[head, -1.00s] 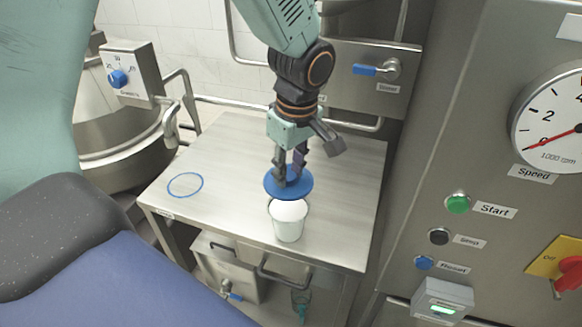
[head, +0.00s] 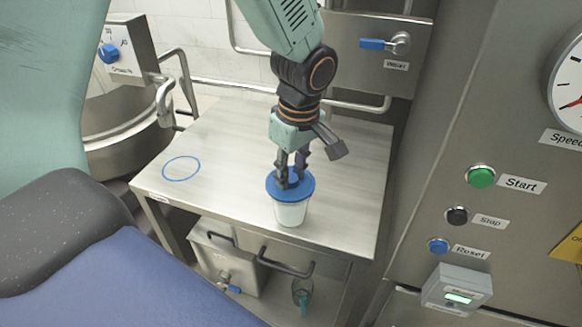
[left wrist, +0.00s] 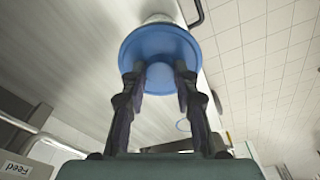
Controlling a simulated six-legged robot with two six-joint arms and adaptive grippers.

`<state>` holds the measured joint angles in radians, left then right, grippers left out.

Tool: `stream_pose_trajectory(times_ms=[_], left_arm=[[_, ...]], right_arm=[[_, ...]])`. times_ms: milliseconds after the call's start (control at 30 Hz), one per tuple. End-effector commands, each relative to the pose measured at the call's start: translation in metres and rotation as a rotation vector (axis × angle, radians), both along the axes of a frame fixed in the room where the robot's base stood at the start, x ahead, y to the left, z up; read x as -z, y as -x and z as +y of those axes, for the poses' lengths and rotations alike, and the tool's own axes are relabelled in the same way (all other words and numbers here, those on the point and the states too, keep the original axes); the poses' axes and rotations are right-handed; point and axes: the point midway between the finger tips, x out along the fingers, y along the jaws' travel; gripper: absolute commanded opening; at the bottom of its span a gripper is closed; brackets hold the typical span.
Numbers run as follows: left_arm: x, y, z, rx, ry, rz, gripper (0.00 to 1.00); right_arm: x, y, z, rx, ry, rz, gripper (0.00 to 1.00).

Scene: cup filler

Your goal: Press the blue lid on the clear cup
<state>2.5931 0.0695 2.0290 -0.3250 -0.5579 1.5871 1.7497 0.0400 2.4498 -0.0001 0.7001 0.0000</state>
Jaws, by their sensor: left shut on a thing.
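The blue lid (head: 303,189) is at the top of the clear cup (head: 291,213), which has white contents and stands upright on the steel table. The lid looks level and covers the cup's mouth; I cannot tell whether it is seated on the rim. My left gripper (head: 290,180) is above the cup, shut on the lid's raised middle. The left wrist view shows the lid (left wrist: 158,45) between the two fingers (left wrist: 160,80), with a bit of the cup (left wrist: 158,18) beyond it. My right gripper is not in view.
The steel table (head: 230,160) is clear around the cup, with an empty blue ring mark (head: 181,168) at its left. A machine panel with a green Start button (head: 482,177) stands at the right. A steel vessel (head: 125,115) is behind left.

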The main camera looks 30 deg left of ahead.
Motion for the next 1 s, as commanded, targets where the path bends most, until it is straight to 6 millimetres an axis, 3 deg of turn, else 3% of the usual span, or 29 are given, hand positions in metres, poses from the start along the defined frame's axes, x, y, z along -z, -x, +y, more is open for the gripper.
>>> stream_pose_trajectory(times_ms=[1000], left_arm=[[0.0011, 0.0005, -0.0013, 0.000, -0.001, 0.000, 0.21]], right_arm=[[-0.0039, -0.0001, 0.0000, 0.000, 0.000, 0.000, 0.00]])
